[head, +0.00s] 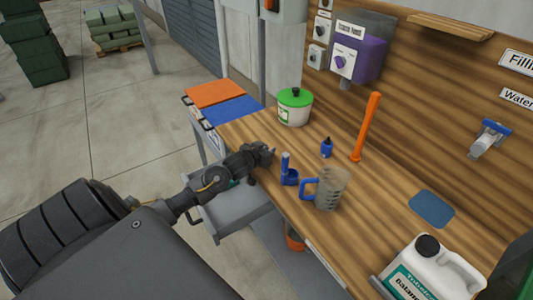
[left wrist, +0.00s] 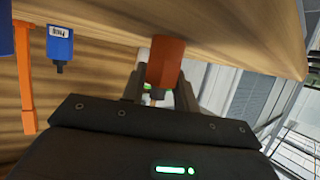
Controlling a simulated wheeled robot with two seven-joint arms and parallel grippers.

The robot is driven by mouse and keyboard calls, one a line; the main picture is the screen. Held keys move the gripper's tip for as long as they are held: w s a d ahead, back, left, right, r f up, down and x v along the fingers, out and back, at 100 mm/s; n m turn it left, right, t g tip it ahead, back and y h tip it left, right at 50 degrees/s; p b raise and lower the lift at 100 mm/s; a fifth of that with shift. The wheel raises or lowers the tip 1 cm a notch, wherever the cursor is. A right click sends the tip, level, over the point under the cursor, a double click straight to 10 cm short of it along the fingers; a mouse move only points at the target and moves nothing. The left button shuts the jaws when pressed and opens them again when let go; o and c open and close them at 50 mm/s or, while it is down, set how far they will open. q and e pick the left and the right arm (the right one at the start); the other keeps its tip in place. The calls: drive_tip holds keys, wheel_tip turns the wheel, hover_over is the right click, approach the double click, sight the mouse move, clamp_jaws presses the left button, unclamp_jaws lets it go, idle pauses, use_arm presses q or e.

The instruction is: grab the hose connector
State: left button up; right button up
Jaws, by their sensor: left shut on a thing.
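My left gripper (head: 266,155) is over the near left part of the wooden bench, in front of the green-lidded tub. In the left wrist view its two fingers (left wrist: 162,88) are closed on an orange-brown cylindrical piece with a dark lower end, which I take to be the hose connector (left wrist: 164,60). In the head view the connector is hidden by the gripper. I cannot tell whether it touches the bench. My right gripper is not in view.
Right of the gripper stand a blue fitting (head: 289,172), a blue-handled measuring jug (head: 331,190), a small blue bottle (head: 326,148) and an orange upright tool (head: 368,128). Behind is the white tub (head: 294,112). An open grey drawer (head: 232,214) juts out below.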

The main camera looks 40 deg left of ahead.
sight(266, 146)
use_arm(q)
drive_tip(key=shift+r, duration=0.45)
wheel_tip(266, 146, up, 2)
drive_tip(key=shift+r, duration=0.2)
drive_tip(key=s+d+r, duration=0.2)
drive_tip(key=s+r, duration=0.3)
drive_tip(key=s, duration=0.1)
drive_tip(key=s+d+r, duration=0.2)
drive_tip(key=s+r, duration=0.3)
drive_tip(key=s, duration=0.2)
drive_tip(key=shift+d+p, duration=0.3)
drive_tip(key=shift+p, duration=0.1)
